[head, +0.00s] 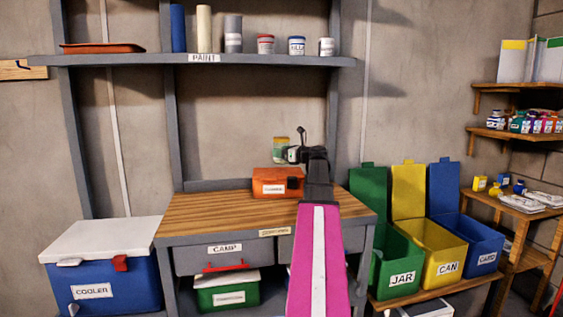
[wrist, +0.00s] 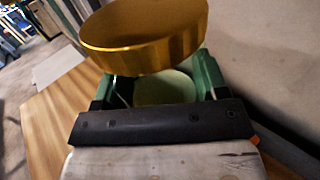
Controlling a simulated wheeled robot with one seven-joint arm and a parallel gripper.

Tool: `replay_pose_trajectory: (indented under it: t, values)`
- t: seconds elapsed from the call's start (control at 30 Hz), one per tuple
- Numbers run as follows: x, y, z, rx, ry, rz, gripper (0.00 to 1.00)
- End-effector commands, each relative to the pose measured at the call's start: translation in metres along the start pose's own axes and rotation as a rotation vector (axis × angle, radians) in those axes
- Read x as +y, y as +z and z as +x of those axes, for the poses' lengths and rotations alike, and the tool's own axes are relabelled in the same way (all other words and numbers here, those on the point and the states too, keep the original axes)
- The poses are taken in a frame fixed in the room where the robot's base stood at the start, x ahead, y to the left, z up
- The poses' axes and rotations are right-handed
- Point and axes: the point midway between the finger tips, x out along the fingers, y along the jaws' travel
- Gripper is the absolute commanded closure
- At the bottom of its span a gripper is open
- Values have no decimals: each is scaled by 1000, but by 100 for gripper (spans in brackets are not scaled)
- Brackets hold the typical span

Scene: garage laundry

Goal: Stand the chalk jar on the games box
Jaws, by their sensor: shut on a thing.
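The chalk jar (head: 281,150) is a small green jar with a yellow lid, and it looks upright in the head view. In the wrist view its gold lid (wrist: 145,40) fills the top, with the pale green body partly hidden below. My gripper (head: 291,154) is shut on the jar, its green fingers (wrist: 158,88) on either side of the body. An orange box (head: 268,176), apparently the games box, sits on the wooden workbench top (head: 215,208). Its label is too small to read. The jar appears just above the box's back part; I cannot tell whether they touch.
A shelf (head: 120,60) with paint jars and tubes runs above the bench. A blue cooler (head: 125,285) stands left. Green (head: 397,250), yellow (head: 428,240) and blue (head: 470,235) bins stand right. The bench's left part is clear.

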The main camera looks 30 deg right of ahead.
Motion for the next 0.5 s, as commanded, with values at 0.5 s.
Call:
replay_pose_trajectory:
  t: [0.5]
  values:
    - [1,-37,0,0,0,1,63]
